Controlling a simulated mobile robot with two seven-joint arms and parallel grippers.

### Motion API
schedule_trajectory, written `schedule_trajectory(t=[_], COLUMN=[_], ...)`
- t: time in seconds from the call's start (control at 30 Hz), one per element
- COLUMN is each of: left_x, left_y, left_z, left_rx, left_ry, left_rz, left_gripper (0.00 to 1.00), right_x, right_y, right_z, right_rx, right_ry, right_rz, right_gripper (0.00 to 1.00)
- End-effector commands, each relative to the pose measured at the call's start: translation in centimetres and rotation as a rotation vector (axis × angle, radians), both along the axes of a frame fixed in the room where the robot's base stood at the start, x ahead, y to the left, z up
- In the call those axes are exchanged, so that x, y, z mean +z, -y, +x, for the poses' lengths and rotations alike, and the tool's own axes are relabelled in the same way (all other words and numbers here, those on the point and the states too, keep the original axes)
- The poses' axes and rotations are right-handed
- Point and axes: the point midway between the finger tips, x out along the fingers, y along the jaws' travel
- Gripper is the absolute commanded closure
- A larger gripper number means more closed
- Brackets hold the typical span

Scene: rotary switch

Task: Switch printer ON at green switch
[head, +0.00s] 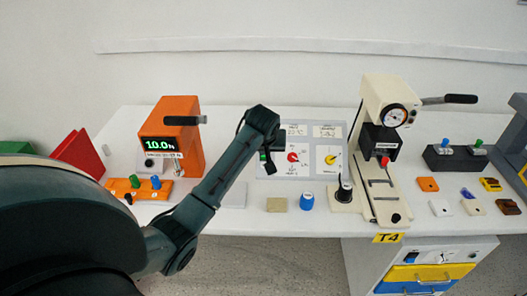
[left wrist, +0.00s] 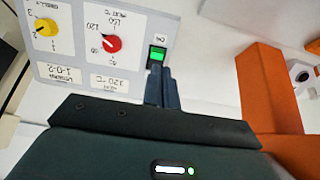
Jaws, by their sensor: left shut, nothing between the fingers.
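A pale control panel (head: 310,168) stands on the table at the centre, with a red dial (head: 293,157) and a yellow dial (head: 331,160). In the left wrist view the panel (left wrist: 85,65) appears upside down, with the red dial (left wrist: 111,43) and yellow dial (left wrist: 45,27). The green switch (left wrist: 157,53) sits in a black frame at the panel's edge and looks bright green. My left gripper (left wrist: 162,72) is shut and empty, its fingertips right at the switch's edge; I cannot tell whether they touch. In the head view the gripper (head: 268,162) partly hides the switch. My right gripper is out of view.
An orange device (head: 185,135) with a 10.0 display stands left of my arm; its orange side (left wrist: 262,85) shows in the left wrist view. A cream press (head: 380,100) stands right of the panel. A blue knob (head: 307,201) and a beige block (head: 277,204) lie in front.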

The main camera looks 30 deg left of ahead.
Motion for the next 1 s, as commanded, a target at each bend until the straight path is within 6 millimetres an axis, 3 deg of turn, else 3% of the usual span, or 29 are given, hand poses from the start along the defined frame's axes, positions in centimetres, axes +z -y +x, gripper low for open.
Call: schedule_trajectory(t=[0.33, 1.0], left_x=[3.6, 3.7], left_y=[1.9, 2.2], left_z=[-3.2, -3.5], left_rx=[0.000, -0.003], left_ry=[0.001, -0.001], left_rz=[-0.001, 0.000], left_gripper=[1.00, 1.00], right_x=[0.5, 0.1], right_y=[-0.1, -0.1], right_z=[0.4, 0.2], right_rx=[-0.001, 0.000], right_ry=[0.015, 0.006], right_rz=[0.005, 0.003], right_gripper=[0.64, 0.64])
